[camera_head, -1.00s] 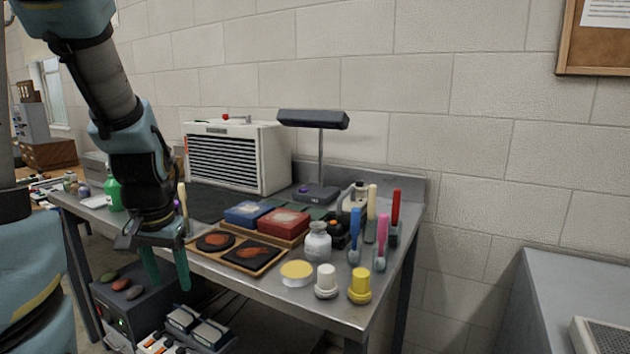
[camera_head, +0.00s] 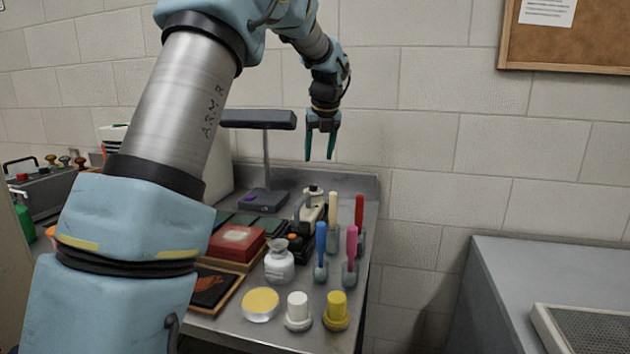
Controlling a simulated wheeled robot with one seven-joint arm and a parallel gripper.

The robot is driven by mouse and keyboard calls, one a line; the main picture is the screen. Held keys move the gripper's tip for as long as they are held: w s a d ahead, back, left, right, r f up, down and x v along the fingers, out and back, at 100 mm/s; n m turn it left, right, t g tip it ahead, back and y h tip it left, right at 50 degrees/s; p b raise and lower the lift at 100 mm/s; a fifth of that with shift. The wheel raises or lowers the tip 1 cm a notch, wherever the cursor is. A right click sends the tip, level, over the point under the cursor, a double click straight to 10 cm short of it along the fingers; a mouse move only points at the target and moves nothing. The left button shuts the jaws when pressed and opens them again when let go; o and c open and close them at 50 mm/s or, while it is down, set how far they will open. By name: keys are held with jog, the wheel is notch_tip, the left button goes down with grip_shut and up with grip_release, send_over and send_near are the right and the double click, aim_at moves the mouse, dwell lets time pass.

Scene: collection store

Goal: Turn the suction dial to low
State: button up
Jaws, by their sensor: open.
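I cannot make out a suction dial in this view. A white louvred unit (camera_head: 113,132) stands at the back of the bench, mostly hidden behind my arm; only its top left corner and a strip of its right side show. My gripper (camera_head: 320,158) hangs over the back right of the bench with its fingers pointing down. It is open and empty, well above the bottles and brushes, and to the right of the lamp.
A dark lamp (camera_head: 258,119) stands on the bench (camera_head: 225,326). A red box (camera_head: 236,242), a grey-white jar (camera_head: 279,262), a white-capped pot (camera_head: 298,309), a yellow-capped pot (camera_head: 337,309) and several upright brushes crowd its right end. A grey cabinet (camera_head: 540,262) is at right.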

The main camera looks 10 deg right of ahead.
aim_at(313, 185)
jog(key=p+x, duration=0.2)
jog(key=x, duration=0.8)
jog(key=shift+w+a+f, duration=0.1)
jog(key=shift+a+f, duration=0.1)
grip_shut()
